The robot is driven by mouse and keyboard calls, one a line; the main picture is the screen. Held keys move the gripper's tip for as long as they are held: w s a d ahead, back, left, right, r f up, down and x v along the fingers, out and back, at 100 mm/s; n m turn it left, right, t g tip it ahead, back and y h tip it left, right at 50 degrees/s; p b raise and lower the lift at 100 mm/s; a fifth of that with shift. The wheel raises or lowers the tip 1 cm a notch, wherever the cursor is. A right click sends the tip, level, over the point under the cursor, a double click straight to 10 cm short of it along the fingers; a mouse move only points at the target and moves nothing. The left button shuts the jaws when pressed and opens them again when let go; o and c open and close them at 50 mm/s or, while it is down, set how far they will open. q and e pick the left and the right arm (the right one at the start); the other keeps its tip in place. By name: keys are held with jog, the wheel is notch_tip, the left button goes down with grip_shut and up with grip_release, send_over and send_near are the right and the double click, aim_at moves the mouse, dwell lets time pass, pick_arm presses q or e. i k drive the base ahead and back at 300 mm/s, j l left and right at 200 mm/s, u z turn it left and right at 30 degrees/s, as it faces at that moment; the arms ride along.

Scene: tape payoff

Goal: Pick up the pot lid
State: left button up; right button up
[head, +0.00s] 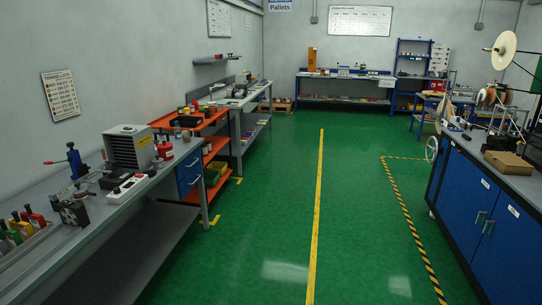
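I cannot make out a pot lid for certain in the head view. A small red container (165,149) stands on the grey workbench at the left, beside a grey boxy machine (130,147). It has a narrower top, but it is too small to tell whether that is a lid. Neither of my grippers is in view.
The grey workbench (112,213) at the left holds several coloured-handled tools (22,228) and a blue press (76,160). An orange cart (192,124) stands beyond it. A blue cabinet bench (465,205) is at the right. The green floor (270,215) between is clear.

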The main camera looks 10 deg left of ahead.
aim_at(114, 167)
jog(key=i+u, duration=0.25)
jog(key=i, duration=0.6)
jog(key=i+l+u, duration=0.15)
jog(key=i+u, duration=0.15)
jog(key=i, duration=0.55)
